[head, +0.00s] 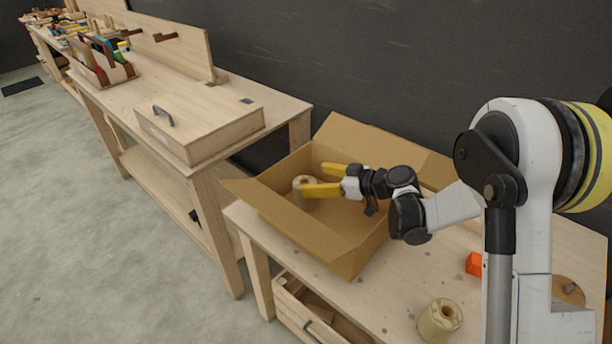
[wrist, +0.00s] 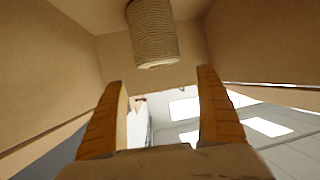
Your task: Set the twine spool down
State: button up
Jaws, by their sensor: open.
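A pale twine spool (head: 302,181) stands inside the open cardboard box (head: 310,232), toward its left end. In the wrist view, the ribbed spool (wrist: 152,32) shows ahead of my fingertips, apart from both fingers. My gripper (head: 314,179) reaches into the box from the right, with its yellow fingers spread. The near finger covers part of the spool in the head view. The wrist view shows the gripper (wrist: 160,75) open, with nothing between its fingers. A second similar pale spool (head: 440,320) stands on the bench (head: 385,285), outside the box.
The box walls and raised flaps surround my gripper. An orange object (head: 474,264) and a round wooden piece (head: 568,290) lie on the bench at right. A longer workbench (head: 110,97) at left carries a wooden case (head: 200,125) and a tool carrier (head: 103,70).

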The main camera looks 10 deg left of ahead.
jog(key=shift+p+v, duration=0.35)
jog(key=shift+v, duration=1.35)
